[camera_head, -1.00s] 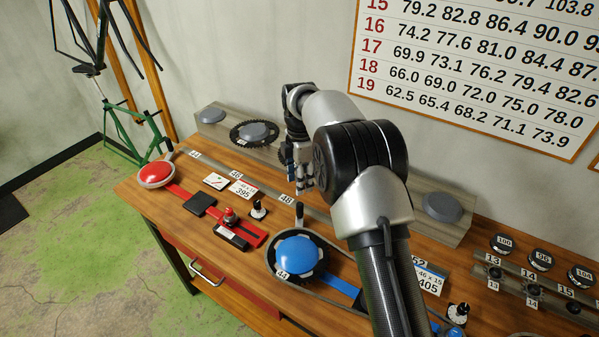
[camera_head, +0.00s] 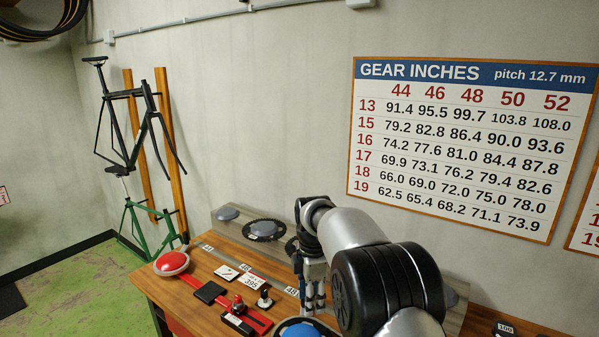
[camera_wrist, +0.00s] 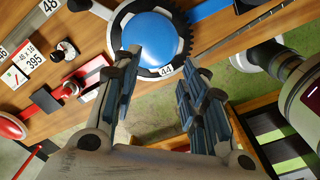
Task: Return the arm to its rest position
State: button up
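Beyond the fingertips in that view is a blue disc (camera_wrist: 153,38) on a dark chainring marked 44. In the head view the blue disc (camera_head: 300,330) shows only partly at the bottom edge, and my arm covers the bench to its right.
The bench (camera_head: 165,290) carries a red disc (camera_head: 172,263), a red fixture (camera_head: 258,322) and a 395 card (camera_head: 252,282). A grey rack (camera_head: 225,214) with chainrings runs along the wall. A gear chart (camera_head: 455,150) hangs behind.

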jog(key=s+d+r+m+t+b, duration=0.1)
jog(key=s+d+r+m, duration=0.35)
jog(key=s+r, duration=0.35)
jog(key=s+d+r+m+t+b, duration=0.1)
jog(key=s+d+r+m+b, duration=0.15)
jog(key=s+r+m, duration=0.55)
jog(key=s+d+f+m+t+b, duration=0.1)
jog(key=s+f+m, duration=0.3)
jog(key=s, duration=0.7)
jog(key=s+d+f+m+t, duration=0.1)
jog(key=s+d+f+m, duration=0.2)
jog(key=s, duration=0.8)
notch_tip(320, 180, down, 2)
jog(key=shift+s+f+m+b, duration=0.15)
jog(key=shift+s+m+b, duration=0.2)
jog(key=shift+m, duration=0.3)
jog(key=shift+w+d, duration=0.15)
jog(key=shift+c, duration=0.8)
